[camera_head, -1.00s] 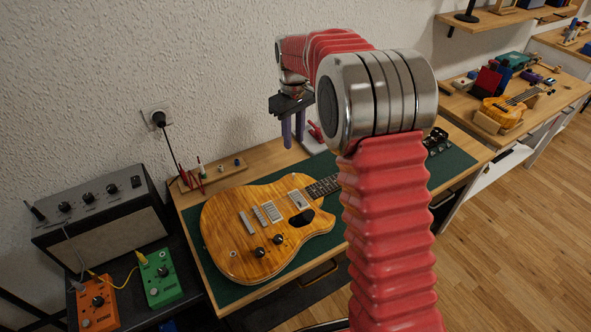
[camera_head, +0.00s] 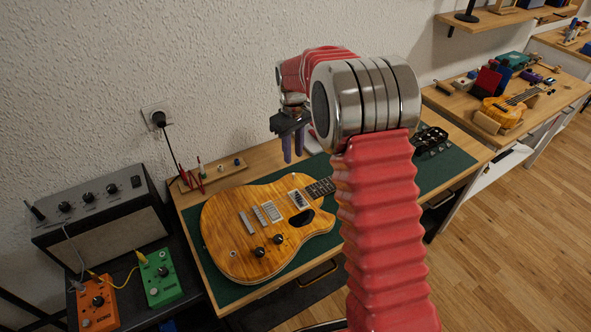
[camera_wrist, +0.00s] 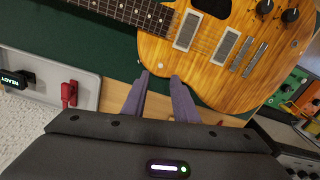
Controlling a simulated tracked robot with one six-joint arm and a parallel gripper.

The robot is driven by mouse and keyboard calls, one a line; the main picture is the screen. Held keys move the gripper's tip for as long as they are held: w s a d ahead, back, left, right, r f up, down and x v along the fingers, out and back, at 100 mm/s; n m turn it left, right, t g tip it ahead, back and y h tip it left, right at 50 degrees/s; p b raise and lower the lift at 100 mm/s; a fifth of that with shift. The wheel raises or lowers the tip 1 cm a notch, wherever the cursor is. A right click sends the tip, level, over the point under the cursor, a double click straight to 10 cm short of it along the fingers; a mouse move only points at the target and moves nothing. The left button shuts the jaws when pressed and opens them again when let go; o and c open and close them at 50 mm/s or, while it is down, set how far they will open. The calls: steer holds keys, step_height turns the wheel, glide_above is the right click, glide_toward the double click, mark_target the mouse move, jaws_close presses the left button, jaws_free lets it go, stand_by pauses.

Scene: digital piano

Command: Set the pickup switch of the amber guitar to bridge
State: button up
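The amber guitar (camera_head: 232,225) lies flat on a dark green mat, its neck toward the right and partly hidden behind my arm. Its body also shows in the wrist view (camera_wrist: 205,75). Two black knobs and a small pale round fitting (camera_head: 233,253) sit on the body; I cannot tell whether the fitting is the pickup switch, or read any switch position. My gripper (camera_head: 293,157) is open and empty above the area behind the guitar. In the wrist view its purple fingers (camera_wrist: 159,78) are apart and point at the body's near edge, beside the neck.
A wooden holder (camera_head: 212,178) with small tools stands behind the guitar. An amplifier (camera_head: 105,220) and green (camera_head: 160,278) and orange pedals (camera_head: 98,306) stand at left. The wall is close behind.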

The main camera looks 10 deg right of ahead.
mark_target(294, 177)
step_height(294, 177, down, 8)
steer(key=shift+f, duration=0.1)
stand_by(0.4)
jaws_close()
